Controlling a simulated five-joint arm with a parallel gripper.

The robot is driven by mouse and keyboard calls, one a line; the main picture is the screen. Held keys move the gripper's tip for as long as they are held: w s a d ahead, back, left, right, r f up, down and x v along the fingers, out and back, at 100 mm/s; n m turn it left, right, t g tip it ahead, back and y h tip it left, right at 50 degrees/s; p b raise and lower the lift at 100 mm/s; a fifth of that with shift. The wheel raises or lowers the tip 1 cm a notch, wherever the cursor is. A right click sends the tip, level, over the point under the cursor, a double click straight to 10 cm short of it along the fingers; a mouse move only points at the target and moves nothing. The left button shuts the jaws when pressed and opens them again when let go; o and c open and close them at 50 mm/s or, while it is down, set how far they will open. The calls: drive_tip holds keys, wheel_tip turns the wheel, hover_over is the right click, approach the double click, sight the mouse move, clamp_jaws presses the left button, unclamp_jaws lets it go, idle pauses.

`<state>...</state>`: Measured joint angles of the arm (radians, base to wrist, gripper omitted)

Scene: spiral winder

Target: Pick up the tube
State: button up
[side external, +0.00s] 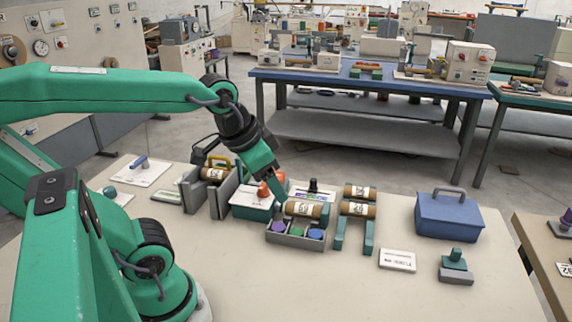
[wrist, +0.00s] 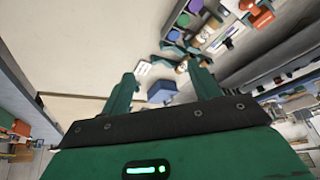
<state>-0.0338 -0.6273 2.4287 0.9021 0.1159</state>
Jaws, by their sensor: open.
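Several brown tubes with white printed labels lie on the table. One tube (side external: 304,209) lies at the back edge of the grey tray. Two more, a rear tube (side external: 360,192) and a front tube (side external: 357,209), rest across a green stand (side external: 368,238). Another tube (side external: 212,174) sits between grey upright plates at left. My gripper (side external: 279,198) points down just left of the tube by the tray; I cannot tell whether it touches it. In the wrist view my gripper (wrist: 164,88) has its fingers spread with nothing between them up close.
The grey tray (side external: 295,241) holds purple, green and blue round pieces. A blue toolbox (side external: 448,215) with a handle stands at right. A white label card (side external: 397,260) lies flat.

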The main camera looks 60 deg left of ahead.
drive_tip(key=w+a+f+m+g, duration=0.35)
drive_tip(key=w+a, duration=0.25)
drive_tip(key=w, duration=0.4)
drive_tip(key=m+g, duration=0.2)
drive_tip(key=m, duration=0.2)
hover_over(304, 205)
drive_tip(key=f, duration=1.1)
drive_tip(key=shift+d, duration=0.3)
drive_tip(key=shift+w+a+f+m, duration=0.15)
drive_tip(key=shift+a+f+m, duration=0.1)
drive_tip(key=shift+f, duration=0.15)
drive_tip(key=shift+f, duration=1.3)
drive_tip(key=shift+f, duration=0.1)
drive_tip(key=shift+f, duration=2.5)
